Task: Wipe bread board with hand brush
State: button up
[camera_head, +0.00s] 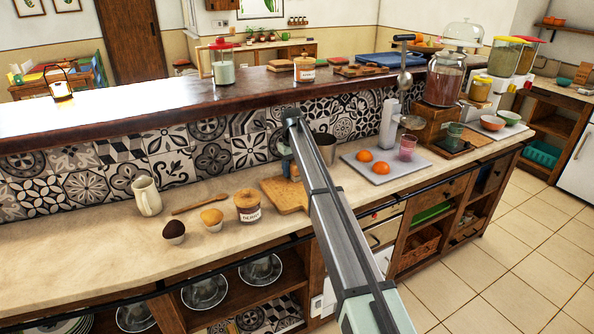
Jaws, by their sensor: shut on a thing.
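The bread board (286,198) is a light wooden board lying flat on the lower counter, partly covered in view by my arm. My gripper (287,167) is just above the far part of the board, largely hidden behind my arm. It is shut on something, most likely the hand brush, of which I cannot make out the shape. Whether it touches the board cannot be told.
Left of the board stand a labelled jar (248,207), two cupcakes (212,220), a wooden utensil (199,203) and a cream jug (147,196). Right are a metal pot (325,148) and a tray (388,174) with oranges and a glass. The tiled wall rises behind.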

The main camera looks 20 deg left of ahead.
aim_at(293, 201)
jog(key=shift+s, duration=0.4)
jog(key=shift+s+d, duration=4.8)
jog(key=shift+d, duration=0.05)
jog(key=shift+s+a, duration=0.5)
jog(key=shift+a, duration=0.25)
jog(key=shift+w+a, duration=0.3)
jog(key=shift+w, duration=0.2)
jog(key=shift+w+a, duration=4.55)
jog(key=shift+s+a, duration=0.45)
jog(key=shift+s, duration=0.15)
jog(key=shift+s+d, duration=0.2)
jog(key=shift+s, duration=0.1)
jog(key=shift+s+d, duration=4.55)
jog(key=shift+s, duration=0.25)
jog(key=shift+s+a, duration=0.4)
jog(key=shift+a, duration=0.15)
jog(key=shift+w+a, duration=0.35)
jog(key=shift+w, duration=0.15)
jog(key=shift+w+a, duration=4.5)
jog(key=shift+w, duration=0.05)
jog(key=shift+s+a, duration=0.5)
jog(key=shift+s, duration=0.2)
jog(key=shift+s+d, duration=4.8)
jog(key=shift+s, duration=0.05)
notch_tip(293, 201, up, 8)
